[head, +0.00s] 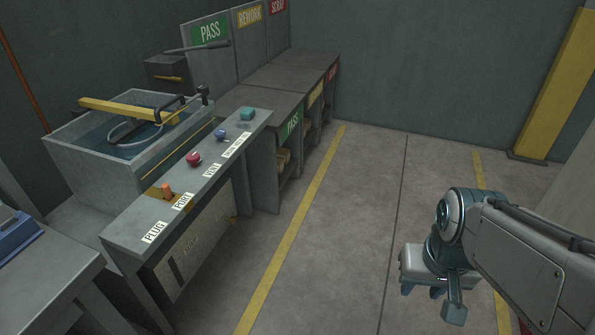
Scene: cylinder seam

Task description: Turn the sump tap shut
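A grey tank (71,151) with dark liquid in it stands at the left. A yellow bar, a pale looped hose and black fittings lie across its top. A small orange piece (233,220) shows low at the right end of the panel under the front shelf. I cannot tell whether it is the sump tap; no part is clearly marked as one. My gripper (431,301) hangs over the floor at the right, far from the tank and touching nothing. Its fingers appear apart, with nothing between them.
The shelf (215,164) before the tank bears an orange peg (167,190), a red knob (193,159), a blue piece (220,135) and a teal block (247,114), above labels. Benches marked PASS, REWORK and SCRAP stand behind. A yellow post (553,90) stands right. The middle floor is clear.

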